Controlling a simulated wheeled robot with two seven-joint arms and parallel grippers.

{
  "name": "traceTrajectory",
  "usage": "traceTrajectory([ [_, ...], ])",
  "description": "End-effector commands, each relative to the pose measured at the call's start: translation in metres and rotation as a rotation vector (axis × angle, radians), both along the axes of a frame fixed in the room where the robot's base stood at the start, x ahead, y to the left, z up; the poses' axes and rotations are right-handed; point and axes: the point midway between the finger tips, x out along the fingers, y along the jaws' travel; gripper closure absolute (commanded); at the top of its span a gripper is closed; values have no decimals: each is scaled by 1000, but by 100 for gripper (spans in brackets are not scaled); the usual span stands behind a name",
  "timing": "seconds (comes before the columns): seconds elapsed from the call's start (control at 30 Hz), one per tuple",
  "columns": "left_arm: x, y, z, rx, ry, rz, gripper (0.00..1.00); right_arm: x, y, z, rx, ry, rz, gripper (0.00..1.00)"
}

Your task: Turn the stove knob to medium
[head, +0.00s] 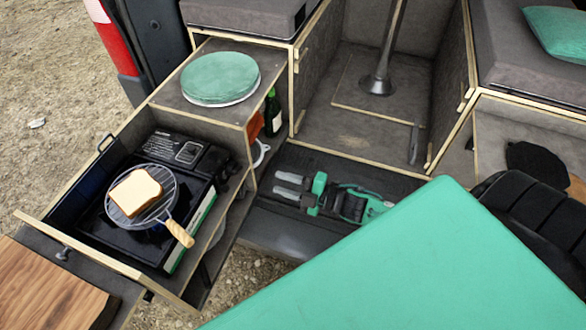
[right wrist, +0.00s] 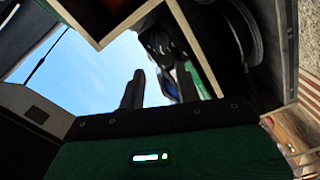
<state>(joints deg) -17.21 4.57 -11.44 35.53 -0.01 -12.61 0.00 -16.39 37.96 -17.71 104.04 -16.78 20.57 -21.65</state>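The black stove (head: 118,238) sits in the pulled-out drawer at the left of the head view, with a grey-labelled panel (head: 186,152) at its back. A round grill (head: 160,212) with a slice of bread (head: 136,192) lies over the stove. A small dark part that may be the knob (head: 223,182) shows at the stove's right end; its setting is too small to read. My right gripper (head: 278,184) is open and empty, right of the drawer, its fingers pointing left and apart from the stove. Both fingers show in the right wrist view (right wrist: 160,90). My left gripper is out of view.
The wooden drawer wall (head: 110,258) and the shelf with a round green cushion (head: 220,78) bound the stove. A green bottle (head: 273,112) stands under that shelf. A wooden board (head: 45,290) lies at lower left. My green arm link covers the lower right.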

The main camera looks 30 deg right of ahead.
Motion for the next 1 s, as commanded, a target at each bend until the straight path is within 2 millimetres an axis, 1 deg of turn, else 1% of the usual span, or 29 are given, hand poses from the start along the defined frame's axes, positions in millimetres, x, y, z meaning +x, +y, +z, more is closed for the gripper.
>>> traceTrajectory([
  [0.03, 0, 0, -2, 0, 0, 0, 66, -6, -4, -2, -1, 2, 0, 66],
  [0.13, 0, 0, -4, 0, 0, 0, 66, -12, -9, -2, -1, 3, -1, 66],
  [0.3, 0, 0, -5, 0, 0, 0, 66, -18, -14, 0, 0, 0, 0, 66],
  [0.87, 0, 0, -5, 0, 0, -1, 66, -18, -14, 0, 1, 2, -3, 66],
  [1.0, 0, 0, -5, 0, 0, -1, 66, -16, -11, 0, 22, 41, -52, 66],
])
